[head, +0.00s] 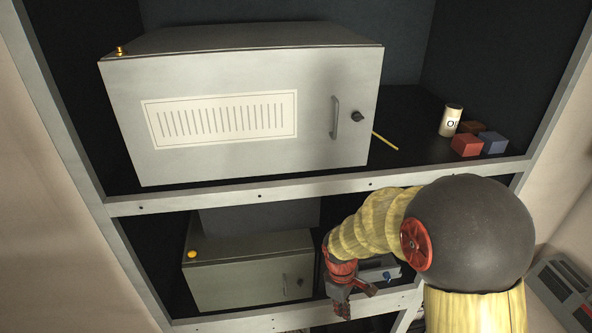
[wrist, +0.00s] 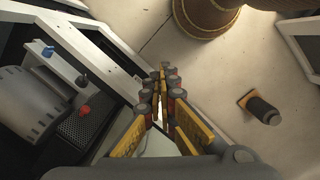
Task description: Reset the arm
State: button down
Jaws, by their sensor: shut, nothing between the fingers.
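My gripper (head: 352,295) hangs in front of the lower shelf of the rack in the head view, fingers pointing down. In the wrist view my gripper (wrist: 164,80) shows its yellow and dark fingers closed together with nothing between them. My arm, in a yellow sleeve with a dark round joint, reaches in from the right and covers part of the lower shelf. The gripper is apart from the cabinets.
A large grey cabinet (head: 220,85) with a shut door stands on the upper shelf. Right of it are a yellow stick (head: 385,141), a white can (head: 451,120) and several small blocks (head: 466,145). A smaller cabinet (head: 250,275) stands below. Open floor (wrist: 225,75) shows beneath the gripper.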

jog(key=s+d+r+m+t+b, duration=0.2)
jog(key=s+m+b, duration=0.3)
jog(key=s+b, duration=0.3)
jog(key=s+d+r+m+t+y+b, duration=0.1)
jog(key=s+d+r+m+t+b, duration=0.2)
jog(key=s+m+b, duration=0.3)
jog(key=s+r+t+b, duration=0.1)
jog(key=s+b, duration=0.2)
jog(key=b, duration=0.3)
jog(key=shift+s+d+b, duration=0.15)
jog(key=shift+d+b, duration=0.05)
jog(key=shift+b, duration=0.2)
jog(key=shift+r, duration=0.1)
jog(key=c, duration=2.6)
grip_release()
